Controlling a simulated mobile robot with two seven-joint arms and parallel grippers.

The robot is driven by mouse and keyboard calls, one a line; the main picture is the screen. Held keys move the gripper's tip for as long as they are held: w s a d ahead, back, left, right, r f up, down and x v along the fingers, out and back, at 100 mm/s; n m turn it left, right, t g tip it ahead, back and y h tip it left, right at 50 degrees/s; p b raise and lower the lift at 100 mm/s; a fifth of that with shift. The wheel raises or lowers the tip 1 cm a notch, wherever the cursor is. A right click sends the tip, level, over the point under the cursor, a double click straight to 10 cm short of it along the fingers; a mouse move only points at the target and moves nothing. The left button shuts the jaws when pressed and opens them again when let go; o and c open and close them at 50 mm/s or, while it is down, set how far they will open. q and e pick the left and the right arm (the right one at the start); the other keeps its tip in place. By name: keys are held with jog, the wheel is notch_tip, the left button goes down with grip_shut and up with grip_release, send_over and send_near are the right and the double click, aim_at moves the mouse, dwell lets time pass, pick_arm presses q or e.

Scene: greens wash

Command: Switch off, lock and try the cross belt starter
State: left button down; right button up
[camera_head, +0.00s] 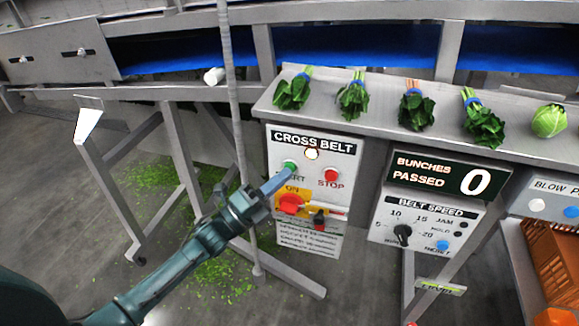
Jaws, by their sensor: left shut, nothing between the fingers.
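The cross belt starter (343,166) is a white panel box in the middle, headed CROSS BELT. It has a pale lit lamp (311,153), a green start button (288,166) and a red stop button (331,175). Below is a red rotary switch (290,203) on a yellow plate with ON above it. A small red and black item (319,218), perhaps a lock, is right of the switch. My left gripper (287,179) is shut and empty, its tips at or just below the start button; I cannot tell if they touch. My right gripper is not in view.
Bunches of greens (352,97) lie along a metal ledge (385,88) above the starter. A bunch counter (438,178) reads 0, over a belt speed panel (422,222). An orange crate (556,255) stands at right. Metal legs and scattered leaves are at left.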

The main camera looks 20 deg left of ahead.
pick_arm(q)
jog(key=shift+s, duration=0.5)
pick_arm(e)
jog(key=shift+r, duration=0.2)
pick_arm(q)
jog(key=shift+s, duration=0.1)
